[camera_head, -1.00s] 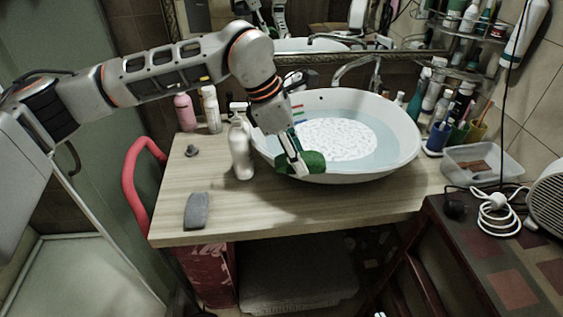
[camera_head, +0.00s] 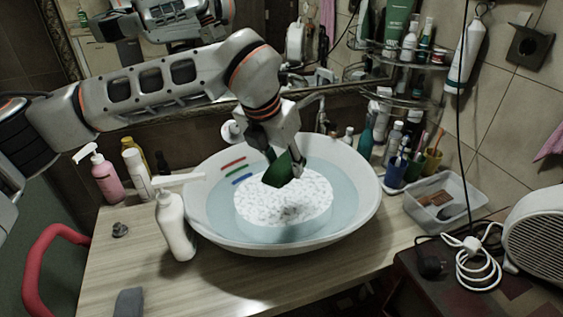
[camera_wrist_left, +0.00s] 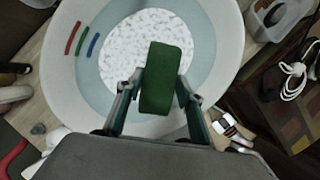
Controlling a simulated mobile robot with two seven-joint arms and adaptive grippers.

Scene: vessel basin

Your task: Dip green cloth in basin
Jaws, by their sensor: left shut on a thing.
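The white basin (camera_head: 205,222) holds water with a patch of white foam (camera_head: 300,208) in its middle. My left gripper (camera_head: 284,168) is shut on the green cloth (camera_head: 277,172) and holds it over the basin. The left wrist view shows the cloth (camera_wrist_left: 161,78) between the two fingers (camera_wrist_left: 155,100), above the foam and water of the basin (camera_wrist_left: 62,60). In the head view the cloth's lower edge overlaps the foam's far part; I cannot tell whether it touches. My right gripper is not in view.
A white pump bottle (camera_head: 175,228) stands close at the basin's left. A pink bottle (camera_head: 106,180) and a white bottle (camera_head: 137,172) stand behind it. A clear box (camera_head: 444,203) and several toiletries are on the right.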

